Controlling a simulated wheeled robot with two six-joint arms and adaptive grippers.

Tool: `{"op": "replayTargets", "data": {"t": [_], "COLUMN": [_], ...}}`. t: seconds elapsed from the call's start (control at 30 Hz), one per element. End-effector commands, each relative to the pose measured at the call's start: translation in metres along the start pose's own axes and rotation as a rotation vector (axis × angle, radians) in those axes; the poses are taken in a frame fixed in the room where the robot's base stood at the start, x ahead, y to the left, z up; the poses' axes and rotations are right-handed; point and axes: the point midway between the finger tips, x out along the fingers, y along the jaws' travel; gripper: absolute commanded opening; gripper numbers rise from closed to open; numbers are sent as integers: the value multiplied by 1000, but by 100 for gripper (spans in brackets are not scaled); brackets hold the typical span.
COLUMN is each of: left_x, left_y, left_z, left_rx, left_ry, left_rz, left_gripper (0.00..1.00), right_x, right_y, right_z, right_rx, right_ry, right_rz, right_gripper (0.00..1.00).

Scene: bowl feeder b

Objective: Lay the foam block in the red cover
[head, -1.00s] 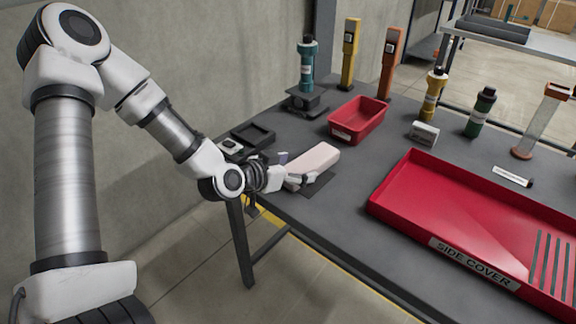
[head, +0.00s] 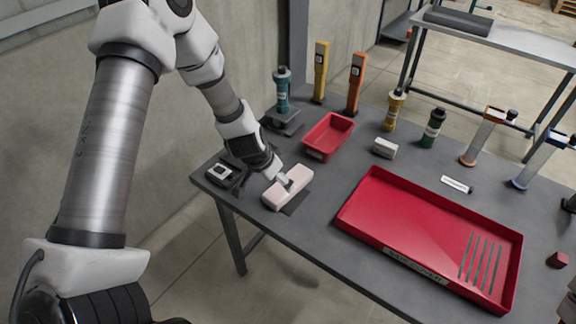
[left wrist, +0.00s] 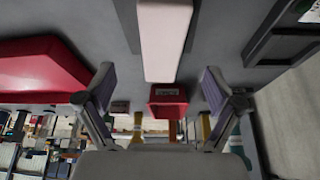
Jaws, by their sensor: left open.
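The pale pink foam block (head: 274,198) lies on the table near its left front edge, partly over a dark flat patch. The red cover (head: 362,226) is a large shallow tray to its right, with slots at its right end. My left gripper (head: 285,182) is over the middle of the block and points down. In the left wrist view my left gripper (left wrist: 158,88) has its fingers wide apart with nothing held. The foam block (left wrist: 163,40) shows past the fingertips, in line with the gap. The red cover (left wrist: 40,72) is at the left there. My right gripper is out of view.
A small red bin (head: 329,136) stands behind the block. A small white box (head: 385,148) and several bottles and upright tools line the back. A dark tray (head: 246,166) is at the left. Bare table lies between block and cover.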

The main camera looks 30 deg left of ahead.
Motion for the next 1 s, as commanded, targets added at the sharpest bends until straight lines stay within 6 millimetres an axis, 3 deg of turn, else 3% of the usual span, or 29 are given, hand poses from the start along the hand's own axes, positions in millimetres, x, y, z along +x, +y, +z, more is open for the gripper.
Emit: {"op": "replayTargets", "data": {"t": [0.47,0.73,0.77,0.8,0.9,1.0], "left_x": [77,80,80,80,80,80], "left_y": [-2,-2,-2,-2,-2,-2], "left_z": [4,1,1,1,1,1], "left_rx": [-1,-3,-3,-3,-3,-3], "left_ry": [-13,-12,-12,-12,-12,-12], "left_rz": [1,2,2,2,2,2], "left_gripper": [92,92,88,74,45,43], "right_x": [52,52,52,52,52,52], "right_y": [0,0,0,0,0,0], "right_z": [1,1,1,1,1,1], "right_rx": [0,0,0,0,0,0], "right_ry": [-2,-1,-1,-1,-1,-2], "right_rz": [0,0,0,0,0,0], "right_gripper": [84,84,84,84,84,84]}}
